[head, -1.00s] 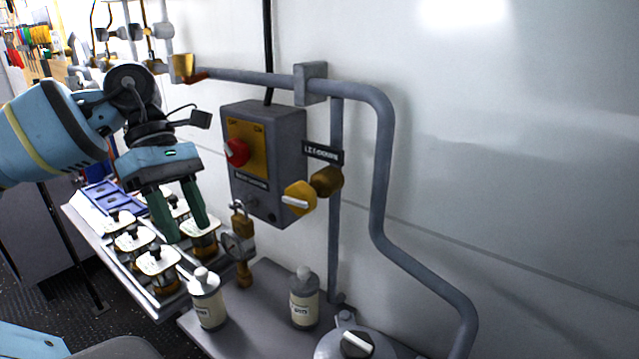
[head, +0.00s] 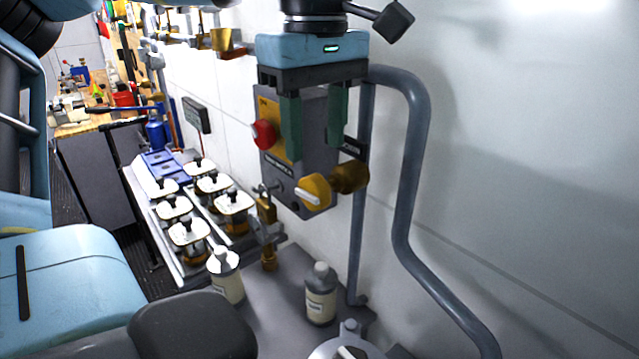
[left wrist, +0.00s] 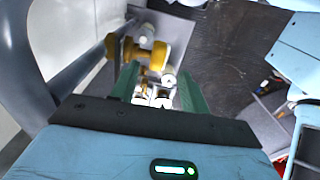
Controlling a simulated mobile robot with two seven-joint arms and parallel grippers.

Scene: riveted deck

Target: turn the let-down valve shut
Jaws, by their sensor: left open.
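The let-down valve has a yellow round knob (head: 313,190) with a pale bar across its face and a brass body (head: 353,177) on the grey pipe. Its dark label (head: 353,145) is partly hidden by a finger. My left gripper (head: 314,148) is open, pointing down, its green fingers spread above the knob in the head view. In the left wrist view, the yellow knob (left wrist: 152,53) shows just beyond and between the open fingertips (left wrist: 158,72), with the brass body (left wrist: 111,46) to the left. I see no contact. My right gripper is not in view.
A grey box with a red knob (head: 263,134) is behind my fingers. The grey pipe (head: 412,170) bends down on the right. The wall to the right is clear.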

